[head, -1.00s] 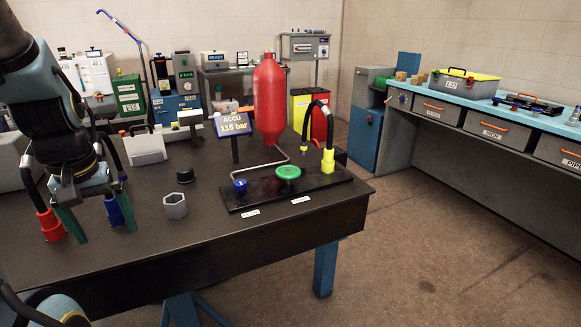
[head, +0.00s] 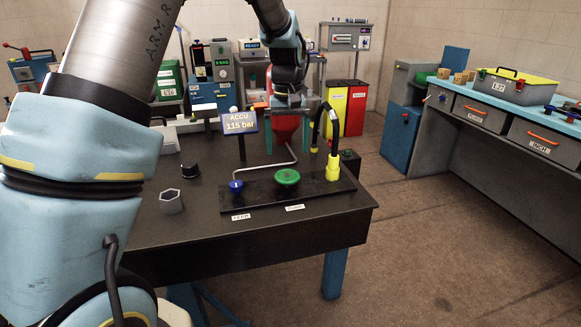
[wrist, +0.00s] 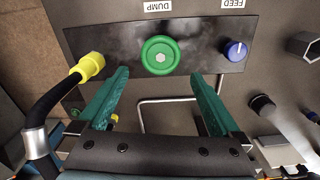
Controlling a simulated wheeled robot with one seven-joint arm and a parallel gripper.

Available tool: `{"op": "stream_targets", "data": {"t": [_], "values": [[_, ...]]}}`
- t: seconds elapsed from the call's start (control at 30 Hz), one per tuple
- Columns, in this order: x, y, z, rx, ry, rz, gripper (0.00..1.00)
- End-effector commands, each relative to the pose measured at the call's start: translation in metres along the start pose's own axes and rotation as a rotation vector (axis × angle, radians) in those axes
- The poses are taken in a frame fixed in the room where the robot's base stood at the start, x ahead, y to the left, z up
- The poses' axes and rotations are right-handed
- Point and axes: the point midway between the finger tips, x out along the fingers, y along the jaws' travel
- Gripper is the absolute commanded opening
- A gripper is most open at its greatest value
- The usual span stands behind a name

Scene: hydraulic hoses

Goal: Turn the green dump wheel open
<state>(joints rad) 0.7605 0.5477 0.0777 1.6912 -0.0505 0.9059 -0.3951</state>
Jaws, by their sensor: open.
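The green dump wheel (head: 287,177) sits on a black plate (head: 262,194) on the dark table. In the wrist view the wheel (wrist: 160,56) lies just beyond and between my two green fingertips, under the DUMP label (wrist: 157,6). My gripper (head: 288,136) is open and empty, above and behind the wheel in the head view. It also shows in the wrist view (wrist: 160,75). The fingers do not touch the wheel. The display (head: 240,121) reads ACCU 115 bar.
The blue feed knob (head: 236,185) is left of the wheel, and a yellow-ended black hose (head: 332,160) is to its right. A bent metal pipe (head: 268,168) runs behind. The red accumulator (head: 287,128) is partly hidden by my arm. A hex nut (head: 171,201) lies at left.

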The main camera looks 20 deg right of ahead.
Motion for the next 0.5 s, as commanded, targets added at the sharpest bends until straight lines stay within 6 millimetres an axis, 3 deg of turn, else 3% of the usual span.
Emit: {"op": "stream_targets", "data": {"t": [0.3,0.5], "values": [[0.056,-0.001,0.001,-0.001,-0.002,-0.001,1.0],[0.075,-0.001,0.0,-0.001,0.0,-0.001,1.0]]}}
